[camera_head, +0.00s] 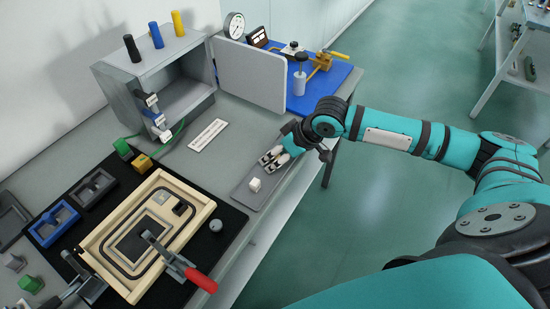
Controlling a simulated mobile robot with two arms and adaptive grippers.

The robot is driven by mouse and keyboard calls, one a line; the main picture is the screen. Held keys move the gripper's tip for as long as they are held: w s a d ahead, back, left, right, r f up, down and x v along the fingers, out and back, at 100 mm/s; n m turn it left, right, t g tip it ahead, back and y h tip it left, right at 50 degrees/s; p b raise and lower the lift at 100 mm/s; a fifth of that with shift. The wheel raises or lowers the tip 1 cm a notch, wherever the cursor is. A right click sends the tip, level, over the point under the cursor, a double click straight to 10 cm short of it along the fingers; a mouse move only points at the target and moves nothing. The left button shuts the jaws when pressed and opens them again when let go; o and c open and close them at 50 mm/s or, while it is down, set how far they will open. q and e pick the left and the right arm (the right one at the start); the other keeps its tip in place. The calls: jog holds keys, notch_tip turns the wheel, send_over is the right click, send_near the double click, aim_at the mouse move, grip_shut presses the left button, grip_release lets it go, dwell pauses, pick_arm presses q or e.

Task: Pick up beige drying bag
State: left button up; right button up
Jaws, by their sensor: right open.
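A small pale, off-white block-like item (255,184), which looks like the beige drying bag, sits on a narrow grey tray (245,199) at the bench's front edge. My right gripper (268,163) is open over the same tray, just beyond the item, with its fingers pointing left. It looks empty, and the item appears apart from its fingers. My left gripper does not show.
A beige frame fixture (207,211) with a red-handled clamp (200,280) stands on a black mat at lower left. A grey open box (125,86) and an upright panel (250,75) stand behind. A blue board (335,80) with brass-coloured fittings lies at the far end.

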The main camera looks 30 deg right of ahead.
jog(key=shift+c, duration=0.4)
jog(key=c, duration=0.8)
